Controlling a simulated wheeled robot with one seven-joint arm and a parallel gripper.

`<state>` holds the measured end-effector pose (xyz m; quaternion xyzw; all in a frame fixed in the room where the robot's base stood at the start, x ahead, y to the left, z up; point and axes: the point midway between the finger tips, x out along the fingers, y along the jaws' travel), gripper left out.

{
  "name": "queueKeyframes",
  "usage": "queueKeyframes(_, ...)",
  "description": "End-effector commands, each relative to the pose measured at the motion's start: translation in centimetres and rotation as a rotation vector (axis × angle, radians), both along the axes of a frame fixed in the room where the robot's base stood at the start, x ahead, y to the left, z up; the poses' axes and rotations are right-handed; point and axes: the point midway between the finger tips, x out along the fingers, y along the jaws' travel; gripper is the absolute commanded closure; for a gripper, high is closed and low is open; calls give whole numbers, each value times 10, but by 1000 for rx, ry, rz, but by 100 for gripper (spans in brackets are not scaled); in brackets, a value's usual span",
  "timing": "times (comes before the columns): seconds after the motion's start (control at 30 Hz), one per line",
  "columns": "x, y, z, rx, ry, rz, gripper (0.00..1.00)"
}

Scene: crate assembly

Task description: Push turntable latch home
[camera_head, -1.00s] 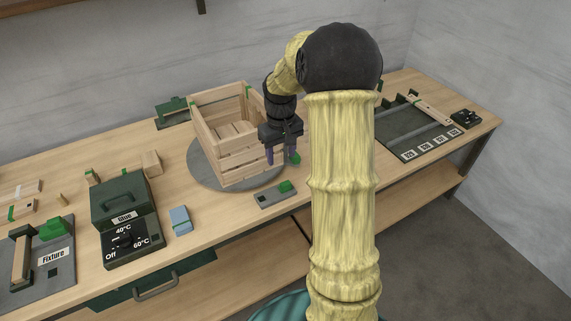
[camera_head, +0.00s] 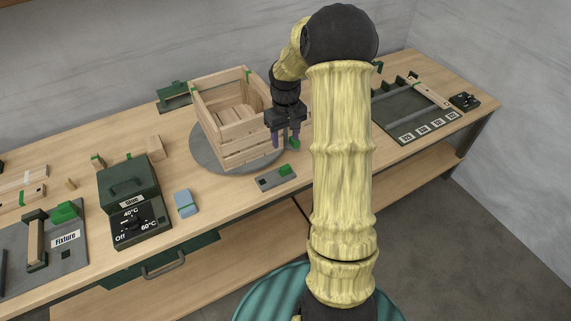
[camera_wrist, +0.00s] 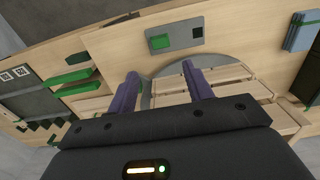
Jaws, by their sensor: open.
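The latch is a green block (camera_head: 286,169) on a small grey plate (camera_head: 264,183), which has a dark square at its left end. It lies on the bench in front of the grey turntable disc (camera_head: 203,154). In the wrist view the green block (camera_wrist: 160,42) and the disc (camera_wrist: 180,69) show beyond the fingers. A slatted wooden crate (camera_head: 226,125) stands on the turntable. My gripper (camera_head: 285,143) is open and empty beside the crate's right corner, above and behind the latch plate, apart from it. A small green piece (camera_head: 294,144) shows near the right fingertip; I cannot tell what it belongs to.
A dark board with rails (camera_head: 405,125) lies to the right. The bench's front edge runs close to the latch plate.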

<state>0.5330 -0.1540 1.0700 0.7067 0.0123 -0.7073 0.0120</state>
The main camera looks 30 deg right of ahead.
Motion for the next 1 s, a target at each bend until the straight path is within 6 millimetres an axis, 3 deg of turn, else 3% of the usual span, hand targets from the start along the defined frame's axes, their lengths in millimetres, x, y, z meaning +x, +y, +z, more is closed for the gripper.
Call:
queueKeyframes(0.6, -1, 1, -108, 1, 3, 0, 49)
queueKeyframes(0.8, 0, 0, -128, 0, 0, 1, 49)
queueKeyframes(1.0, 0, 0, -132, -1, -1, 0, 49)
